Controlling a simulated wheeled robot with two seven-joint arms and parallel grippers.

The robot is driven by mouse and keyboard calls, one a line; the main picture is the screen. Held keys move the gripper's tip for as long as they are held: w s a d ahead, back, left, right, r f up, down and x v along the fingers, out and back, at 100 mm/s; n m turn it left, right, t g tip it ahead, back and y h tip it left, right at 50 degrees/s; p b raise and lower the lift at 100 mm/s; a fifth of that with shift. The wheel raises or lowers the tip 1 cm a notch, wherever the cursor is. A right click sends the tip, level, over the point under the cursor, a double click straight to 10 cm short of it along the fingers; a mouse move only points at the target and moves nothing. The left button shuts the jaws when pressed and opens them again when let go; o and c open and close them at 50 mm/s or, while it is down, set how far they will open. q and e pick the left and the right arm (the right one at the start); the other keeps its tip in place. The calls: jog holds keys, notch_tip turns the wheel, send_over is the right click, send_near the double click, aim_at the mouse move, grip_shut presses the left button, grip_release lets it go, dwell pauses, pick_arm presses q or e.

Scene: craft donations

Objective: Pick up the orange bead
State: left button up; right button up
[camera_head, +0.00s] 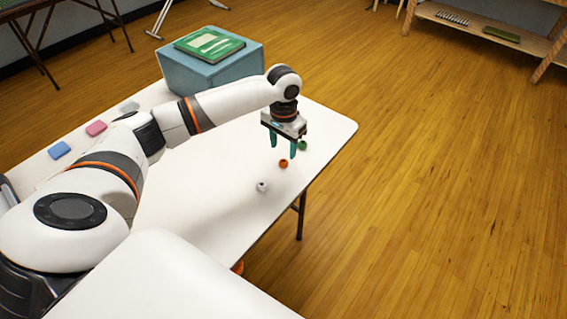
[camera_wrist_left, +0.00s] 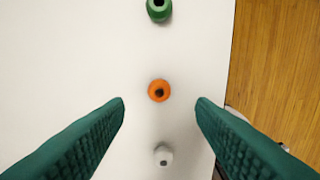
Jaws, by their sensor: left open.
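The orange bead (camera_head: 283,163) lies on the white table near its right edge. In the left wrist view the orange bead (camera_wrist_left: 159,91) shows its dark hole and lies centred between my fingertips, a little beyond them in the picture. My left gripper (camera_head: 283,153) points down above the table beside the bead. It is open and empty, with its two teal fingers (camera_wrist_left: 160,103) spread wide. The gap in height between fingertips and bead is hard to tell. My right gripper is in neither view.
A green bead (camera_head: 302,145) and a white bead (camera_head: 262,187) lie in line on either side of the orange one. A blue box (camera_head: 208,68) with a green book (camera_head: 209,44) stands at the back. Blue (camera_head: 59,150) and pink (camera_head: 96,128) pieces lie left. The table edge is close.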

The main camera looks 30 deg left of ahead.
aim_at(284, 161)
pick_arm(q)
notch_tip(284, 161, down, 6)
jog(key=shift+w+r, duration=0.1)
dwell(0.4)
jog(key=c, duration=1)
